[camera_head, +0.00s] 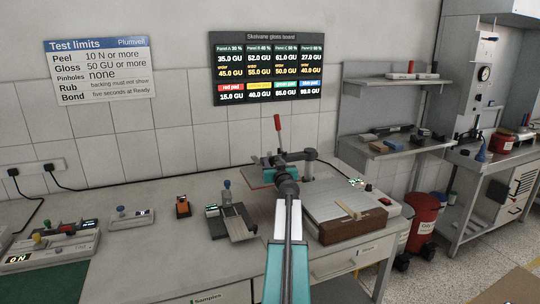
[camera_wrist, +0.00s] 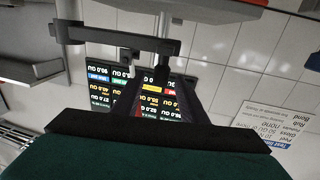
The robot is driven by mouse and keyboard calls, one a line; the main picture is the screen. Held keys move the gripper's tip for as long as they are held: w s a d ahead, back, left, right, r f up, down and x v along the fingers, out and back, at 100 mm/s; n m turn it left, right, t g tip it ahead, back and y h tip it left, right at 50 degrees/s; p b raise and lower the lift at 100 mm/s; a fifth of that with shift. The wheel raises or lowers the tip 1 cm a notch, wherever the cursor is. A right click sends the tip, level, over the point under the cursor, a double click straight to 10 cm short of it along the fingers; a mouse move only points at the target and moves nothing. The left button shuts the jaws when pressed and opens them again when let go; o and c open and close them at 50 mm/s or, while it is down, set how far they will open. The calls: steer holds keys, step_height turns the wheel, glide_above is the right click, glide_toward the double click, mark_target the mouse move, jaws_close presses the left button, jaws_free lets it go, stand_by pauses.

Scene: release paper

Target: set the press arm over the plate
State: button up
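The press stands on the bench with a pale flat plate (camera_head: 345,203) on a brown base at right. Its dark press arm (camera_head: 297,156) runs left from a post behind the plate. A red handle (camera_head: 278,123) stands upright at the arm's left end, and a flat head (camera_head: 262,177) is below it, left of the plate. My gripper (camera_head: 270,165) is close to this head, partly hidden by my own arm. In the wrist view, my gripper's dark fingers (camera_wrist: 146,72) show a gap between them, and a dark bar (camera_wrist: 115,38) crosses just beyond. Contact cannot be told.
Left of the press are a small clamp device (camera_head: 230,220), an orange-topped block (camera_head: 183,206) and meters (camera_head: 131,217). A gloss board (camera_head: 269,68) hangs behind. A red bin (camera_head: 424,215) stands on the floor at right.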

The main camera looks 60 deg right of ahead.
mark_target(270, 155)
steer(key=shift+p+x, duration=1)
steer(key=shift+x, duration=2.4)
steer(key=shift+c, duration=0.5)
